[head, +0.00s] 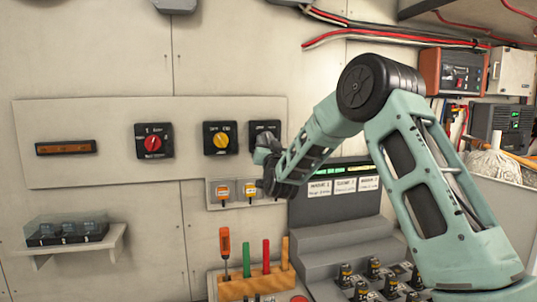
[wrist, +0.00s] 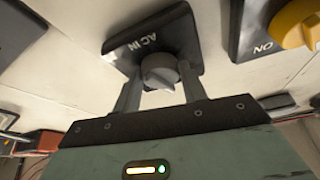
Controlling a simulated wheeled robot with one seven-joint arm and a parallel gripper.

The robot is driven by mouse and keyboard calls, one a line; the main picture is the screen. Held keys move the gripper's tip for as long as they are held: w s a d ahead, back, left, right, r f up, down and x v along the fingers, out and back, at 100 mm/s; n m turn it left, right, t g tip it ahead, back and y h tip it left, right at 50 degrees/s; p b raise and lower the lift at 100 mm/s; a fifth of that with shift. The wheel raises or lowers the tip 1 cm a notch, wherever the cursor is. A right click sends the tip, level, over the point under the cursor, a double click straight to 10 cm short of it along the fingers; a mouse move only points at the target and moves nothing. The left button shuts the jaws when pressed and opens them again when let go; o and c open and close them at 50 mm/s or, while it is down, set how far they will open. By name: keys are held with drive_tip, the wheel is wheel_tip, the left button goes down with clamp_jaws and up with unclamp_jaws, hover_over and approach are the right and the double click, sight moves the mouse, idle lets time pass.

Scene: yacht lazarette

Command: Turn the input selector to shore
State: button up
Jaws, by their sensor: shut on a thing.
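The input selector is a black square plate (wrist: 185,30) marked "AC IN" with a grey knob (wrist: 160,70). In the head view the selector plate (head: 265,127) is the rightmost on the pale wall panel, and my gripper hides its lower part and knob. My gripper (wrist: 161,82) has one finger on each side of the grey knob and is shut on it. The wrist view shows the plate upside down. The head view shows my gripper (head: 264,150) against the panel from the side. The position labels and the knob's setting cannot be read.
A yellow-knob switch (head: 221,139) sits close on the left, and a red-knob switch (head: 153,143) further left. Small orange switches (head: 223,191) are just below. A tool rack (head: 250,285) with upright handles and a console (head: 335,225) stand lower down. Cables (head: 370,35) run above right.

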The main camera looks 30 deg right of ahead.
drive_tip(key=m+h+b, duration=0.1)
drive_tip(key=m+b, duration=0.1)
drive_tip(key=m+g+h+b, duration=0.1)
drive_tip(key=m+b, duration=0.1)
drive_tip(key=m+g+b, duration=0.1)
drive_tip(key=m+b, duration=0.1)
drive_tip(key=shift+a+f+m+h, duration=0.1)
drive_tip(key=shift+a+m+h, duration=0.2)
drive_tip(key=shift+h, duration=0.1)
drive_tip(key=shift+w+r+m+g+h+b, duration=0.15)
drive_tip(key=shift+m+g+b, duration=0.35)
drive_tip(key=shift+m, duration=0.5)
drive_tip(key=shift+s+r+m+g+h+b, duration=0.15)
drive_tip(key=shift+m+g+b, duration=0.25)
drive_tip(key=shift+m, duration=0.6)
drive_tip(key=shift+w+r+m+g+h+b, duration=0.15)
drive_tip(key=shift+m+g+b, duration=0.35)
drive_tip(key=shift+m, duration=0.5)
drive_tip(key=o, duration=1)
drive_tip(key=shift+a, duration=0.15)
drive_tip(key=shift+s+a+f+b, duration=0.2)
drive_tip(key=shift+s+b, duration=0.1)
drive_tip(key=shift+s, duration=0.05)
drive_tip(key=b+v, duration=0.4)
drive_tip(key=v, duration=1.2)
drive_tip(key=shift+s+a, duration=0.1)
drive_tip(key=shift+s, duration=0.1)
